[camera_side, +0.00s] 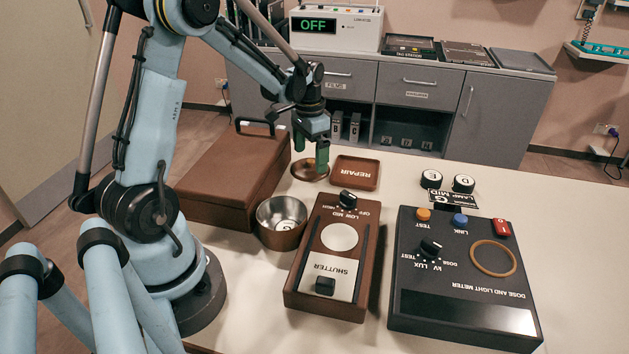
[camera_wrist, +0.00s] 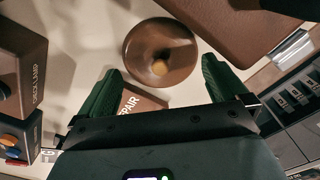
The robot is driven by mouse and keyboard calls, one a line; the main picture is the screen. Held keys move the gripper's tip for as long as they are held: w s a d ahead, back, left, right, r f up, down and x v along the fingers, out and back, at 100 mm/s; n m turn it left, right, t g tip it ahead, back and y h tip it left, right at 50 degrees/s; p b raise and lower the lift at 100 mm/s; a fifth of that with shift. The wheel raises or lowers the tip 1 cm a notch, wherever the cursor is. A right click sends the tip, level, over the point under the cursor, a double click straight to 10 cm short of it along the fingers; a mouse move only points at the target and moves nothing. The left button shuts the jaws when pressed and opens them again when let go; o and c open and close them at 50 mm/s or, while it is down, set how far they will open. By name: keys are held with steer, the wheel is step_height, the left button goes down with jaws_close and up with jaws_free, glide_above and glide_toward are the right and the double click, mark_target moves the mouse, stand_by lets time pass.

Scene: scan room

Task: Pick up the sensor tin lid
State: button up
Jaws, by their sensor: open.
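The sensor tin lid (camera_side: 308,172) is a round brown disc with a small knob, lying on the pale table left of the repair tray. In the wrist view the lid (camera_wrist: 143,45) lies just beyond the fingertips, with its tan knob near its middle. My gripper (camera_side: 311,155) has green fingers and hangs above the lid, pointing down. In the wrist view my gripper (camera_wrist: 161,72) is open and empty, its fingertips set apart to the left and right. An open round tin (camera_side: 279,239) with a shiny inside stands nearer the camera.
A brown case (camera_side: 215,165) stands left of the lid. The brown repair tray (camera_side: 357,171) lies close on its right. A shutter box (camera_side: 333,255) and a dark dose and light meter (camera_side: 465,275) fill the front. Grey cabinets (camera_side: 420,90) stand behind the table.

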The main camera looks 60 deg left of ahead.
mark_target(310, 165)
steer(key=shift+f, duration=1.1)
steer(key=c, duration=0.8)
